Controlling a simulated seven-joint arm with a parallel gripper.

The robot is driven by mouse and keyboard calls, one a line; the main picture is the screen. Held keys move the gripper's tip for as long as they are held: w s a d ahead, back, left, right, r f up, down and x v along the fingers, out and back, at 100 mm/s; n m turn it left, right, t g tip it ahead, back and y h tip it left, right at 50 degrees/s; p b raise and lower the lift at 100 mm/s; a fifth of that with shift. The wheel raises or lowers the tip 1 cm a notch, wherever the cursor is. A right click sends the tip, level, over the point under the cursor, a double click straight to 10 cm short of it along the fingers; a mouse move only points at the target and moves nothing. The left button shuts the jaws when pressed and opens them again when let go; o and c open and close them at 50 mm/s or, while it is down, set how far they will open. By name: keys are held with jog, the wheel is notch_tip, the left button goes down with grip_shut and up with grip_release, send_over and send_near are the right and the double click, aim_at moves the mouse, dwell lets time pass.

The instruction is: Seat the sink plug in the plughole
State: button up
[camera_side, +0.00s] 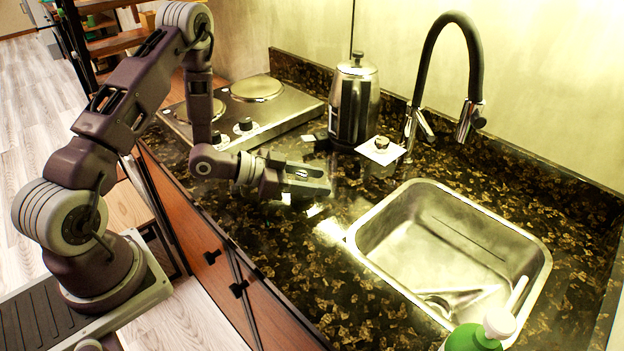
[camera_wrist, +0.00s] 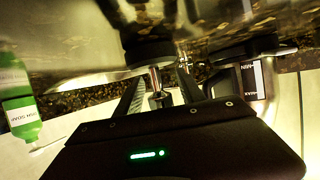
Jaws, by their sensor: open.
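A small dark-topped metal piece that looks like the sink plug (camera_side: 382,142) sits on a white square (camera_side: 372,155) behind the sink, near the tap's base. The plughole (camera_side: 437,303) is a round fitting in the near part of the steel sink's floor. My gripper (camera_side: 322,180) is held sideways, low over the counter, left of the sink and short of the white square. It is open, with nothing seen between its fingers. In the wrist view the fingers (camera_wrist: 160,92) point away; I cannot clearly pick out the plug there.
A steel kettle (camera_side: 354,100) stands just behind my gripper, beside a hob (camera_side: 240,110). The tall black tap (camera_side: 430,60) arches behind the sink (camera_side: 545,262). A green soap bottle (camera_side: 470,338) stands at the sink's near edge. Counter (camera_side: 285,240) in front of my gripper is clear.

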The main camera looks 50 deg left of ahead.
jog(key=v, duration=1.1)
jog(key=shift+s+a+r, duration=0.15)
jog(key=shift+s+r, duration=0.15)
jog(key=shift+r, duration=0.05)
jog(key=shift+w+a+g+y, duration=0.15)
jog(key=shift+a+g+y, duration=0.1)
jog(key=shift+g+y, duration=0.05)
jog(key=a+r+n+g+y, duration=0.2)
jog(key=a+r+g+y, duration=0.15)
jog(key=r+y, duration=0.6)
jog(key=s+d+r+n, duration=0.3)
jog(key=s+d+r, duration=0.2)
jog(key=s+r, duration=0.2)
jog(key=shift+s+d+h, duration=0.25)
jog(key=shift+s+h, duration=0.2)
jog(key=shift+s, duration=0.45)
jog(key=shift+o, duration=0.4)
jog(key=s+d+r+n+g+h, duration=0.1)
jog(key=s+d+g+h, duration=0.1)
jog(key=s+d, duration=0.5)
jog(key=s, duration=0.3)
